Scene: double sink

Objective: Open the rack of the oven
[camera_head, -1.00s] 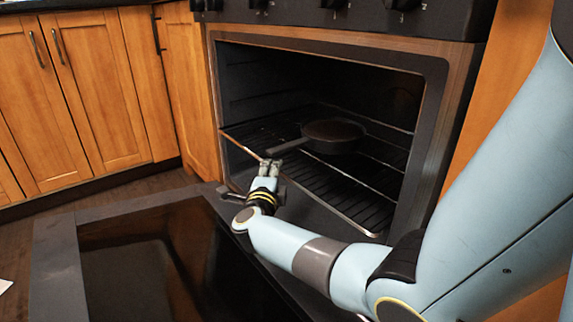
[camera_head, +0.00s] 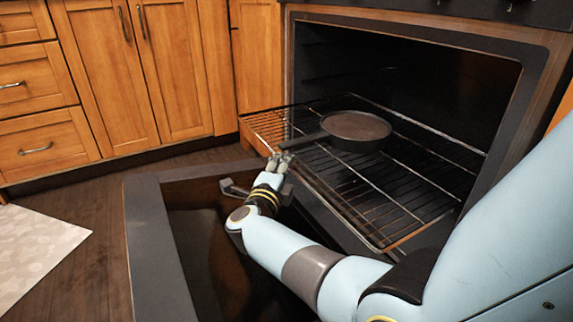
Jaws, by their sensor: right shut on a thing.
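The oven (camera_head: 536,75) stands open with its door (camera_head: 160,250) folded down in front. The wire rack (camera_head: 345,195) sticks partly out of the oven opening, its front edge over the door. A dark pan (camera_head: 358,127) lies on the rack, its handle pointing left toward the front edge. My right gripper (camera_head: 279,160) is at the rack's front edge, near the end of the pan handle, and is shut on the rack's front bar. My left gripper does not show.
Wooden cabinets (camera_head: 165,80) and drawers (camera_head: 40,130) stand to the left of the oven. A pale rug (camera_head: 35,255) lies on the dark floor at left. Stove knobs run along the top edge.

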